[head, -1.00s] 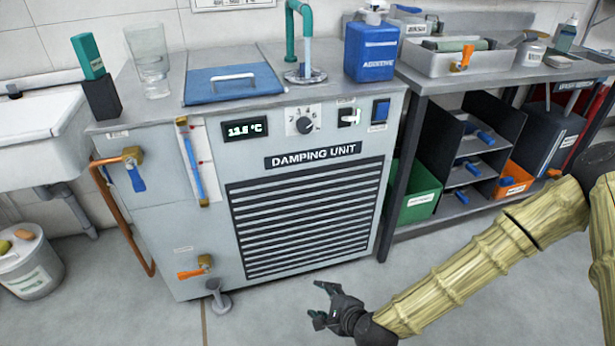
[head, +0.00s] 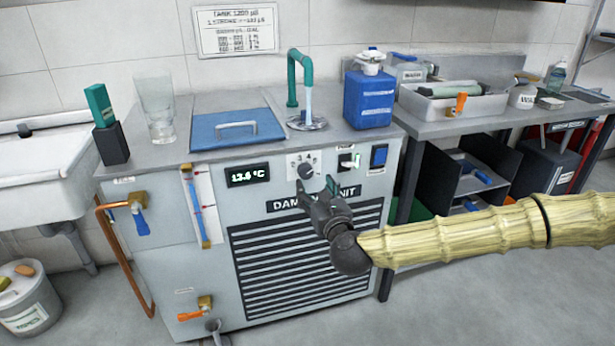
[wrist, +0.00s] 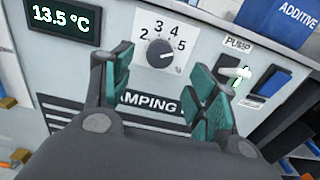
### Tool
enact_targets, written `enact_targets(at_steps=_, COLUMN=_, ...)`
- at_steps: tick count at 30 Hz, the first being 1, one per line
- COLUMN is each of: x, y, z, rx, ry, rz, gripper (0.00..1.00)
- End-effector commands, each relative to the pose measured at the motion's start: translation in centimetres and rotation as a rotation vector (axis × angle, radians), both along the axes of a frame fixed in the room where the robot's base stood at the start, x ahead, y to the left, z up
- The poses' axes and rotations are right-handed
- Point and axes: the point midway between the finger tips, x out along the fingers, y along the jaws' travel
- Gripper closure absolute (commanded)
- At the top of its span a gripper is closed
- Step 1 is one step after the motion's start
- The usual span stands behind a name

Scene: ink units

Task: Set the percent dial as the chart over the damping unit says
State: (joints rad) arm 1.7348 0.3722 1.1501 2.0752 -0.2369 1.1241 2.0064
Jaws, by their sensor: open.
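The percent dial is a round dark knob (head: 305,171) on a white plate at the front top of the damping unit (head: 215,210). In the wrist view the dial (wrist: 160,53) has the figures 2, 3, 4, 5 and a % sign around it. A pale mark on the knob seems to point right, towards the 5. My gripper (head: 319,187) is open, its teal-padded fingers (wrist: 160,62) to either side of the dial in the wrist view. It looks apart from the knob. The chart (head: 237,30) hangs on the wall above the unit; its first line reads TANK 1200 ml, its rows are too small to read.
Left of the dial is a temperature display (head: 248,175) reading about 13.5 °C. Right of it are a small pump switch (wrist: 238,78) and a blue rocker switch (head: 379,156). A teal tap (head: 292,75) and a blue additive bottle (head: 369,98) stand on top.

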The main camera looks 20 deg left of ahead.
Motion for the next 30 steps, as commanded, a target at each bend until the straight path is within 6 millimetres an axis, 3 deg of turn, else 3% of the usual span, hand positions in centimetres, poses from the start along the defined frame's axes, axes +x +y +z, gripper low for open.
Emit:
enact_targets(at_steps=12, x=4.9, y=3.4, z=-0.1, rx=-0.002, ry=-0.001, rz=0.001, gripper=0.42)
enact_targets(at_steps=26, x=5.9, y=4.0, z=-0.1, rx=-0.002, ry=0.0, rz=0.001, gripper=0.42)
enact_targets(at_steps=27, x=5.9, y=4.0, z=-0.1, rx=-0.002, ry=0.0, rz=0.001, gripper=0.43)
enact_targets(at_steps=30, x=5.9, y=4.0, z=-0.1, rx=-0.002, ry=0.0, rz=0.001, gripper=0.62)
